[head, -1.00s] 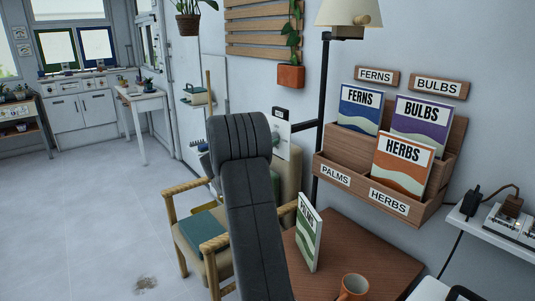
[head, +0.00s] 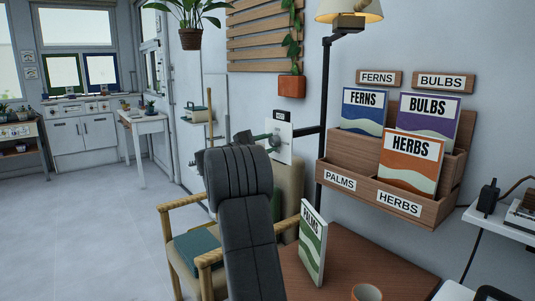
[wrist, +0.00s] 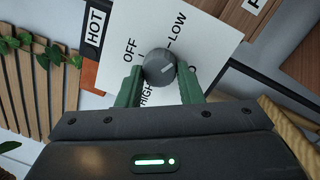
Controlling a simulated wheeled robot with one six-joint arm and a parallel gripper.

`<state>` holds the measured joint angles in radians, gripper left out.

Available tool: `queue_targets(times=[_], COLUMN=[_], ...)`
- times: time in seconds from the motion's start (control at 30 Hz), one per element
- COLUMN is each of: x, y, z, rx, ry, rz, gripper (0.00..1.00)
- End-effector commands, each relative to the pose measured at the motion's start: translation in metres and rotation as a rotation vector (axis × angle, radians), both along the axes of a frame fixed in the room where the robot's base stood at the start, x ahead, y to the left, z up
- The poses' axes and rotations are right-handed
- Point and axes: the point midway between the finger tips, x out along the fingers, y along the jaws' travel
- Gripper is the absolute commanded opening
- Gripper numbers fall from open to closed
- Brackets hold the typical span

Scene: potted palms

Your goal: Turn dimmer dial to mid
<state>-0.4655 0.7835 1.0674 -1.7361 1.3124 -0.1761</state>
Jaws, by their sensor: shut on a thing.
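The dimmer dial is a round grey knob (wrist: 159,70) with a short light pointer line, on a white plate (wrist: 205,40) lettered OFF, LOW and HIGH. No mid mark is readable. My gripper (wrist: 158,75) is shut on the dial, one green finger on each side.
A floor lamp (head: 351,10) with a lit-looking shade stands right of the plate. A wooden book rack (head: 400,190) is on the wall. A chair (head: 187,245) and a table with a palms book (head: 312,243) stand below my arm.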

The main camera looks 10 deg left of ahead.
Motion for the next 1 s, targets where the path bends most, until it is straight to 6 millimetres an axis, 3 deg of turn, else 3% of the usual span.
queue_targets(times=[1.0], x=[0.0011], y=[0.0016], z=[0.0001], rx=[0.657], ry=[-0.631], rz=[0.000], gripper=[0.10])
